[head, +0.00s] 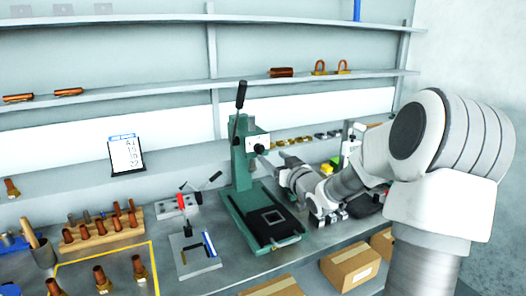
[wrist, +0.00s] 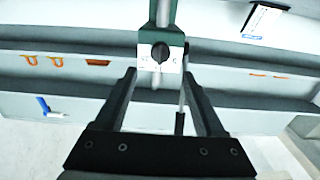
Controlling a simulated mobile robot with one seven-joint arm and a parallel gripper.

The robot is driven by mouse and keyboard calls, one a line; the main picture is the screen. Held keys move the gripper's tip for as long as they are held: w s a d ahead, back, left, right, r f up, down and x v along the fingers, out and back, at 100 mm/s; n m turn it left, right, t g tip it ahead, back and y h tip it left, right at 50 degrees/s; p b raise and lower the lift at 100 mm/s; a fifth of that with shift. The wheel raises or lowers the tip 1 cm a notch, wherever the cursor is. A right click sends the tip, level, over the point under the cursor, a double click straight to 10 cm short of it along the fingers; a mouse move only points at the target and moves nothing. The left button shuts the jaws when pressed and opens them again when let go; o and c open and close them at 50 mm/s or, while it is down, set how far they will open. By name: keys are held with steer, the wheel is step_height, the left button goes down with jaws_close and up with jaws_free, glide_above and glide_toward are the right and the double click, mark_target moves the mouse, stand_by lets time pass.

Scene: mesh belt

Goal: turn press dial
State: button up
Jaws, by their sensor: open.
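The green press (head: 241,165) stands on the bench in the middle of the head view, with a black lever rising from its top. Its small black dial (head: 258,148) is on the front of the press head. In the wrist view the dial (wrist: 160,51) is a round black knob on a white plate with small marks, too small to read surely. My gripper (wrist: 160,73) is open and empty, its two black fingers pointing toward the press head. The dial shows centrally between the fingertips, seemingly beyond them; contact is not visible. In the head view my gripper (head: 273,155) is just right of the dial.
A smaller lever tool (head: 193,250) and a wooden rack of copper parts (head: 103,230) stand to the left. Cardboard boxes (head: 352,266) are at the front right. Shelves (head: 180,84) with copper fittings run behind the press. Small items crowd the bench beside my arm.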

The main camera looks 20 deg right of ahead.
mark_target(261, 148)
steer(key=w, duration=0.7)
steer(key=shift+w+a, duration=0.15)
jaws_close()
